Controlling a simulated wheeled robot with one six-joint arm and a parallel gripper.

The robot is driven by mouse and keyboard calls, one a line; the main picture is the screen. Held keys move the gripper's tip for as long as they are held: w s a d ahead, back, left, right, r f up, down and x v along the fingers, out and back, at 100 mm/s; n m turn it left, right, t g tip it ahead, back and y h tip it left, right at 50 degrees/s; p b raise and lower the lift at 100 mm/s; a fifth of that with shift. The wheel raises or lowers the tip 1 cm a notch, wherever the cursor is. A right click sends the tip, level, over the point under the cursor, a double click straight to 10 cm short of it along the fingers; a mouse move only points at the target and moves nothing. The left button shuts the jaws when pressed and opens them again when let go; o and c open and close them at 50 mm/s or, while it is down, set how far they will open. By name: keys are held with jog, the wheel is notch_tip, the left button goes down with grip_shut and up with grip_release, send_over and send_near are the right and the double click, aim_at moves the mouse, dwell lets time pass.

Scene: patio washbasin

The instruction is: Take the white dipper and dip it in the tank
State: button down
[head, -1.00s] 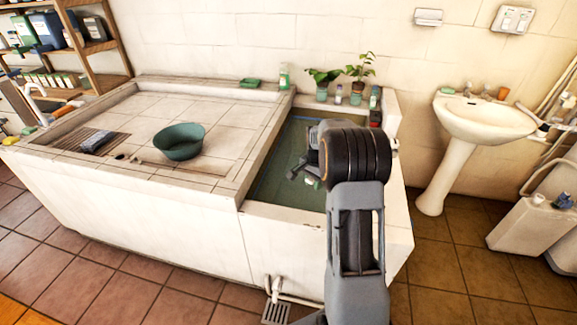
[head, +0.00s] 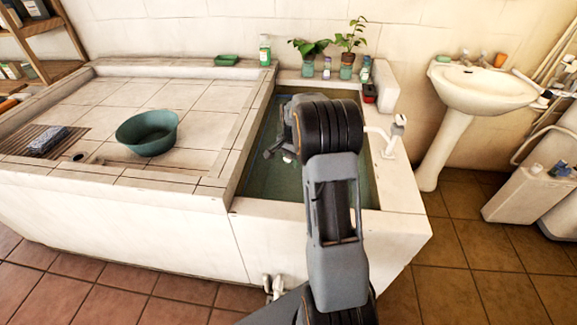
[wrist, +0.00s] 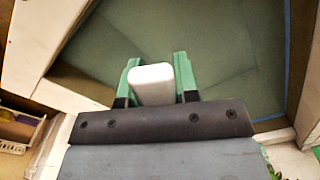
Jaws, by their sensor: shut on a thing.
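The white dipper (wrist: 153,86) is between the two green fingers of my gripper (wrist: 156,76) in the wrist view; the fingers are shut on it. Only its white block-like end shows there. In the head view my gripper (head: 283,150) is over the tank, partly hidden behind my arm, and a small white bit of the dipper (head: 289,159) shows below it. The tank (head: 257,178) is a rectangular basin with green water, right of the tiled counter. The water also fills most of the wrist view (wrist: 225,55). I cannot tell whether the dipper touches the water.
A green bowl (head: 148,133) and a dark brush-like thing (head: 47,141) sit on the tiled counter at left. Potted plants (head: 348,45) and small bottles line the tank's back ledge. A pedestal washbasin (head: 478,92) is farther right.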

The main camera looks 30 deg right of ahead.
notch_tip(320, 180, down, 23)
jog(key=g+y+b, duration=0.1)
jog(key=y+b, duration=0.1)
jog(key=b, duration=1.2)
jog(key=shift+w+a+y, duration=0.2)
jog(key=shift+w+y, duration=0.1)
jog(key=shift+w, duration=0.05)
jog(key=shift+r, duration=0.15)
dwell(0.5)
notch_tip(320, 180, up, 8)
jog(key=h+p, duration=0.1)
jog(key=p, duration=0.4)
jog(key=shift+p, duration=0.3)
dwell(0.4)
dwell(0.5)
